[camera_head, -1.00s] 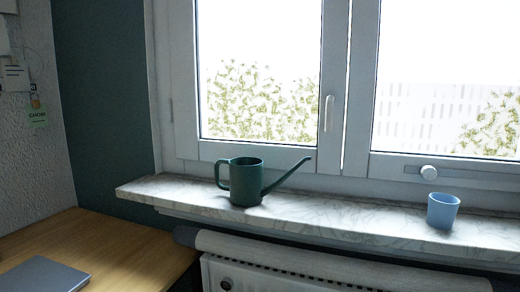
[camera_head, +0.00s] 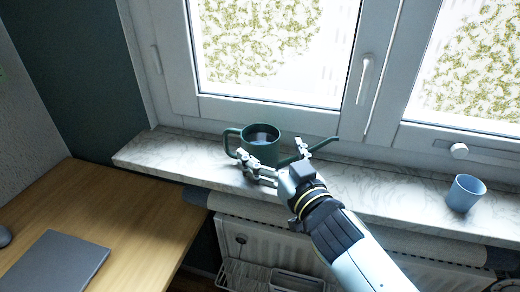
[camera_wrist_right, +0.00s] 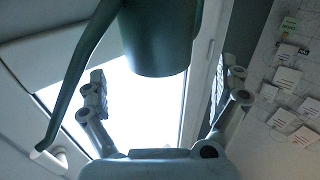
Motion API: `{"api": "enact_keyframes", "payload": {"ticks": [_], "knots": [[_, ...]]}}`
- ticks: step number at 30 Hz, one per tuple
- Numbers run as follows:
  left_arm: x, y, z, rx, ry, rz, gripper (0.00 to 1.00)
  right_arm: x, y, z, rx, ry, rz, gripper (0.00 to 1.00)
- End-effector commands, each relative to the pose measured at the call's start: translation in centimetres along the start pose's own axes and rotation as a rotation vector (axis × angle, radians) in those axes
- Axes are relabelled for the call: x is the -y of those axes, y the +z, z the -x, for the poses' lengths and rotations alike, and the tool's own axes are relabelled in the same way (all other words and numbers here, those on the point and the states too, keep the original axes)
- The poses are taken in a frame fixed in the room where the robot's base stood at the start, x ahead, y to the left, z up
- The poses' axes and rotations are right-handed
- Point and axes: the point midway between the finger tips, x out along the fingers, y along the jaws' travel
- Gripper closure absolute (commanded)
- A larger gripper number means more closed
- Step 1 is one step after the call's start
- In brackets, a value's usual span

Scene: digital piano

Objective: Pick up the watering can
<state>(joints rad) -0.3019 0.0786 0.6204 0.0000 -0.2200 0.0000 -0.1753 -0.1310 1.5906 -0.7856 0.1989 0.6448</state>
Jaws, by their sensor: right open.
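The dark green watering can (camera_head: 262,137) stands upright on the marble windowsill, its handle to the left and its thin spout to the right. My right gripper (camera_head: 273,154) is open at the front of the can, one finger near the handle side and the other near the spout. They partly hide the can's lower body. In the right wrist view the can's body (camera_wrist_right: 160,40) shows at the top between the spread fingers of the gripper (camera_wrist_right: 167,84), with the spout running down at the left. Contact cannot be told. My left gripper is not in view.
A blue cup (camera_head: 465,194) stands on the windowsill (camera_head: 385,190) to the right. The window handle (camera_head: 365,75) and frame are behind. A radiator (camera_head: 262,245) is below the sill. A wooden desk (camera_head: 135,220) with a grey laptop (camera_head: 52,268) is at the left.

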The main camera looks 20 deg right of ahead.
Motion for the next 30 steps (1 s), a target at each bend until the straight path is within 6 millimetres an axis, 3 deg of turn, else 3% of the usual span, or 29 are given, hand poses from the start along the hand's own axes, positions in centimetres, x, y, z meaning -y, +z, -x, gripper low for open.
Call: {"api": "enact_keyframes", "payload": {"ticks": [3, 5, 13, 21, 30], "knots": [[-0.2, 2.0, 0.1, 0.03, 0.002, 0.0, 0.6, 0.0, -0.1, -1.0, -0.001, 0.0, 0.0, 0.0], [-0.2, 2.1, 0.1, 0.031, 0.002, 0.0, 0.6, -0.1, -0.3, -1.6, -0.001, 0.001, 0.0, 0.0], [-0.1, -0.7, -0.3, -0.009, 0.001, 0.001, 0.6, -0.2, -0.6, -5.5, -0.001, 0.0, 0.0, 0.0], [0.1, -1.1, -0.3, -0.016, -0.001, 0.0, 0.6, -0.2, -0.6, -5.9, 0.001, 0.001, -0.001, 0.0], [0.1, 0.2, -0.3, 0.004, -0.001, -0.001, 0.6, -0.2, -0.6, -5.9, 0.001, 0.001, -0.001, 0.37]]}}
